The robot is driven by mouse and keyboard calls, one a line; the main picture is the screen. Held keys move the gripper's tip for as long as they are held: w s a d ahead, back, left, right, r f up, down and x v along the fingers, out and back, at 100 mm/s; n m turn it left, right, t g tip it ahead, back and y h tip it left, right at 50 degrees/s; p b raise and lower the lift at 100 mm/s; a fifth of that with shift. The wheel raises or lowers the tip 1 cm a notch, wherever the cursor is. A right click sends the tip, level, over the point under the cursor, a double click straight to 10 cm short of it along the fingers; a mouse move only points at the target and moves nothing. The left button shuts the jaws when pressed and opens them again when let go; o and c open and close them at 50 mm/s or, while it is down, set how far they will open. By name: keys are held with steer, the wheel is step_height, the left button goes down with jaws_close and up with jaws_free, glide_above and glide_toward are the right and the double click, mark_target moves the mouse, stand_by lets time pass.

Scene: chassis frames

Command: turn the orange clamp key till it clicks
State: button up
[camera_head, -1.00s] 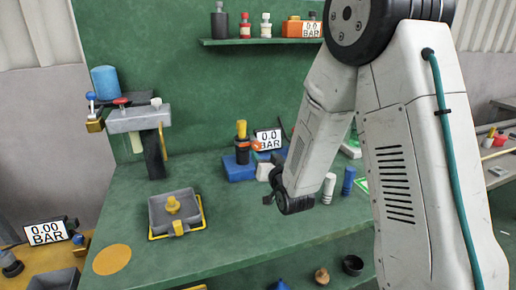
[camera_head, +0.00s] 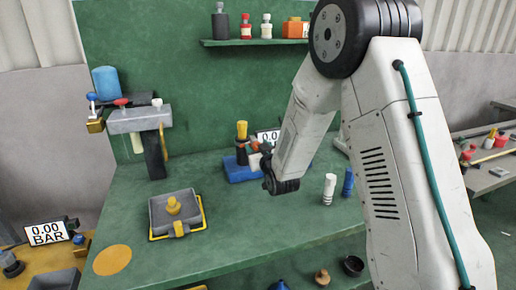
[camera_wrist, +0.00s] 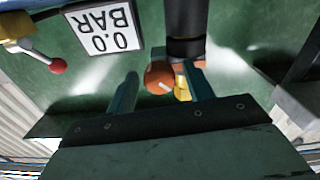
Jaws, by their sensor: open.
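The orange clamp key (camera_wrist: 158,75) shows in the wrist view as a rounded orange knob beside a dark cylinder (camera_wrist: 186,20). A yellow part sits just right of it. My gripper (camera_wrist: 162,72) is open, with one finger to each side of the knob; I cannot tell whether either touches it. In the head view the black cylinder with a yellow top (camera_head: 241,131) stands on a blue base (camera_head: 239,171). My gripper (camera_head: 266,162) is just right of it there, and its fingers and the key are largely hidden.
A 0.0 BAR display (camera_wrist: 106,27) stands close by, upside down in the wrist view. A red-tipped lever (camera_wrist: 57,66) is near it. A grey tray (camera_head: 176,212) sits at left; bench between is clear.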

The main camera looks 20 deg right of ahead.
steer(key=c, duration=1)
steer(key=shift+m, duration=0.4)
steer(key=m, duration=0.5)
steer(key=shift+d, duration=0.1)
steer(key=m, duration=0.6)
steer(key=shift+f, duration=0.1)
steer(key=o, duration=1)
